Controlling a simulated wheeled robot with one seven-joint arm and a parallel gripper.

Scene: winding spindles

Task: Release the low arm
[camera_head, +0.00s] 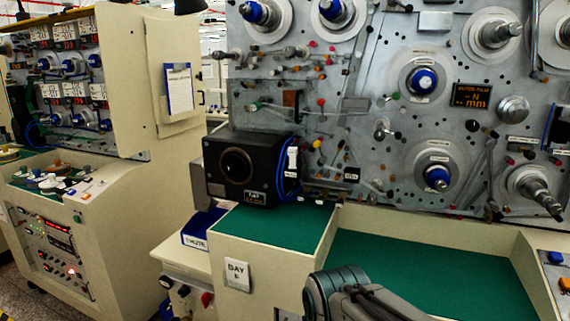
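A grey winding panel (400,100) fills the upper right, with several spindles, rollers, pegs and slim levers on it. A slim grey arm (489,178) hangs on its lower right part, between a blue-capped spindle (437,177) and a bare metal spindle (535,187). Another blue-capped spindle (422,81) sits above. I cannot tell for sure which part is the low arm, or whether it is latched. A grey and teal part of my own arm shows at the bottom centre. My gripper is not in view.
A black box (250,170) with a round dark opening stands left of the panel's foot. Green work surfaces (420,272) below the panel look clear, bordered by cream edges. A second machine (75,80) stands at the left. A blue-marked box (203,230) sits beside the bench.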

